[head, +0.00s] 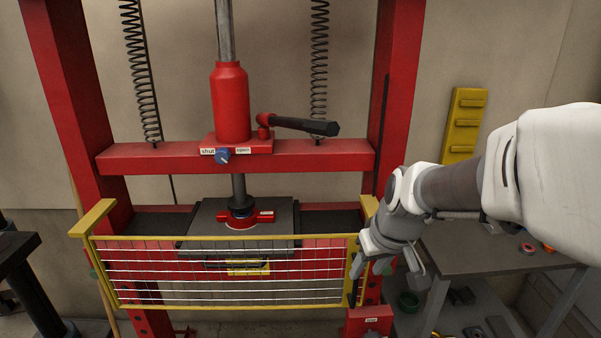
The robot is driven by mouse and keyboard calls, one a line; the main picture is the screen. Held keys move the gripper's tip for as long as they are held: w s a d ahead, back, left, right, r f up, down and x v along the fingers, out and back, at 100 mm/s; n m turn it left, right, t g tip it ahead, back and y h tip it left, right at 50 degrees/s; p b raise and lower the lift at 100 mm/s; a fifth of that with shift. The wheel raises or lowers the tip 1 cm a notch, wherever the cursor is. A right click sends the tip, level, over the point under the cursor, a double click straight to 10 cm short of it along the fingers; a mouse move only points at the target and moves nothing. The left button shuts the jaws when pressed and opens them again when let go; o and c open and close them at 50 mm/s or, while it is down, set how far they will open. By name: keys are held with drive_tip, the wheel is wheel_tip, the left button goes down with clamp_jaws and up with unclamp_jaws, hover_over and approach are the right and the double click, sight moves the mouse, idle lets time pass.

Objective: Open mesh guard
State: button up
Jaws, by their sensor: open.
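The mesh guard (230,306) is a yellow frame with thin horizontal wires. It spans the front of a red press frame (90,120), across the opening between the two uprights. A dark vertical handle-like part (354,291) shows at its right end. My gripper (372,280) is open at the guard's right end, beside the dark part. It overlaps the right upright in the picture. I cannot tell whether its fingers touch the guard or stand around the dark part.
Behind the guard are a dark press plate (205,212) and a red-collared ram piece (242,218). A red cylinder (231,100) with a black-gripped lever (305,126) stands above. A valve knob (223,155) sits between "shut" and "open" labels. A grey workbench (480,255) stands at right.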

sight(357, 286)
drive_tip(key=b+x, duration=0.2)
drive_tip(key=x, duration=0.8)
drive_tip(key=shift+a+f, duration=0.1)
clamp_jaws()
idle(1.1)
